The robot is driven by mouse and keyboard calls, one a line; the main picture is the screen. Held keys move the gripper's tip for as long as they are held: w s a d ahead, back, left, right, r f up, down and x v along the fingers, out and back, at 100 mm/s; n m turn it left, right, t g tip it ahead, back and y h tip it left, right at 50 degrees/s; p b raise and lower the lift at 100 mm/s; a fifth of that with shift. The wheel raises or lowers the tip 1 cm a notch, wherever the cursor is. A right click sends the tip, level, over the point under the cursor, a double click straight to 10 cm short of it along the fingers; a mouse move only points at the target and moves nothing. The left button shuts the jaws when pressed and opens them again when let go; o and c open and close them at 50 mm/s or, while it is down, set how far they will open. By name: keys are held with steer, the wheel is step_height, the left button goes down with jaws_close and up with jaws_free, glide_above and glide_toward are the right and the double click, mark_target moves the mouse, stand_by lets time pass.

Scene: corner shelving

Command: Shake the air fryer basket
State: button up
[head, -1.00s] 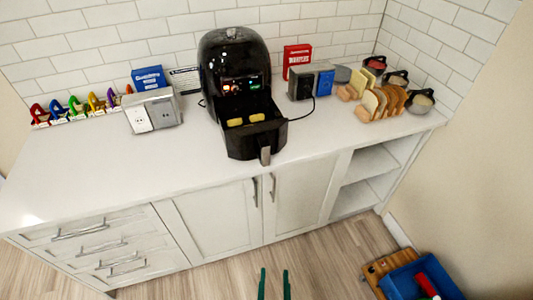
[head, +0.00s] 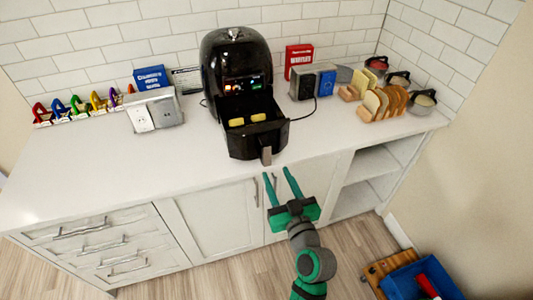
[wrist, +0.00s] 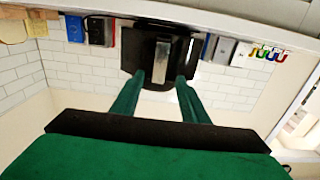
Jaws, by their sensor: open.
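The black air fryer (head: 230,60) stands on the white counter against the tiled wall. Its basket (head: 252,137) is pulled out toward me, with yellow pieces (head: 247,119) inside. The basket handle (head: 266,155) points to the front edge of the counter. My green gripper (head: 281,176) is open and empty, just in front of and below the handle, apart from it. In the wrist view, the handle (wrist: 162,62) shows between and beyond the two fingers of my gripper (wrist: 162,85).
A grey outlet box (head: 155,112) stands left of the fryer. At right are a blue box (head: 326,82), a rack of bread slices (head: 385,103) and jars (head: 424,100). The counter left of the basket is clear. A blue bin (head: 415,280) sits on the floor at right.

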mark_target(267, 155)
steer(key=x, duration=1)
steer(key=shift+w+a, duration=0.1)
steer(key=shift+w, duration=0.2)
